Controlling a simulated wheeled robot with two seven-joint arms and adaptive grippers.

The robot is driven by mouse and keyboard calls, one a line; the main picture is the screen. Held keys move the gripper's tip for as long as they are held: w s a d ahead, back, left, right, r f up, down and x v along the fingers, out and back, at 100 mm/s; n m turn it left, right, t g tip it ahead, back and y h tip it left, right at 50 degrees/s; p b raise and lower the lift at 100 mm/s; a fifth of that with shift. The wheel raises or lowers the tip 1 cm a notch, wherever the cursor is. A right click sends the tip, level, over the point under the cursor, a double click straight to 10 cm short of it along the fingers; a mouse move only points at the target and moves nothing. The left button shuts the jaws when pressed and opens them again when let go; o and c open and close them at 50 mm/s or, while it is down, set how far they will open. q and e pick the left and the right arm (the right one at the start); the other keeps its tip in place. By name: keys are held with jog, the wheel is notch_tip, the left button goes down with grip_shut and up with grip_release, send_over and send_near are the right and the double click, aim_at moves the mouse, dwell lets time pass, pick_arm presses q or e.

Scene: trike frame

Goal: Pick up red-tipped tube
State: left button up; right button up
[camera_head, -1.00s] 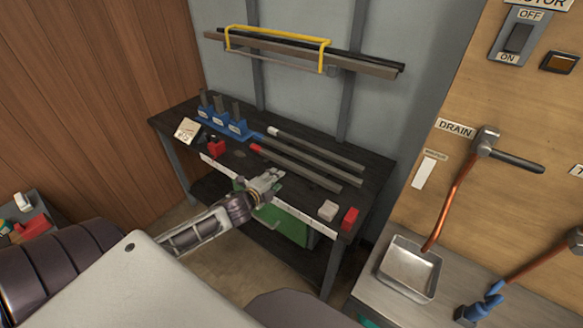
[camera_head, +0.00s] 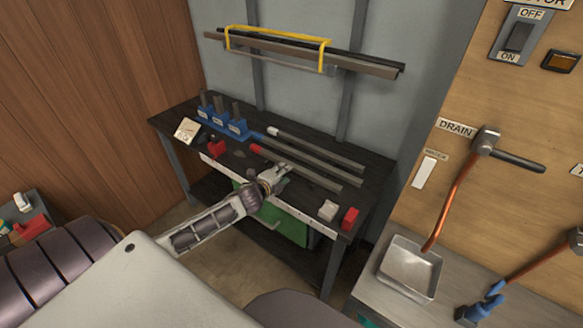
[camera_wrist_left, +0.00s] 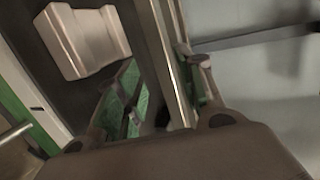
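The red-tipped tube (camera_head: 305,168) is a long grey bar lying on the dark workbench, its red end at the left. My left gripper (camera_head: 282,169) is over the bench's front part, at the tube's near side in the head view. In the left wrist view, a long bar (camera_wrist_left: 165,60), seemingly this tube, runs between the spread fingers of the left gripper (camera_wrist_left: 158,75). The fingers look open, with gaps beside the bar. Contact cannot be told. My right gripper is not in view.
A white-tipped tube (camera_head: 320,151) lies behind, roughly parallel. A pale block (camera_head: 328,210), also in the left wrist view (camera_wrist_left: 83,42), and a red block (camera_head: 350,218) sit at the right front. Blue holders (camera_head: 238,128) stand at the back left. A green drawer unit (camera_head: 285,222) is below.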

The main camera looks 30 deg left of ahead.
pick_arm(q)
jog(key=shift+w, duration=0.1)
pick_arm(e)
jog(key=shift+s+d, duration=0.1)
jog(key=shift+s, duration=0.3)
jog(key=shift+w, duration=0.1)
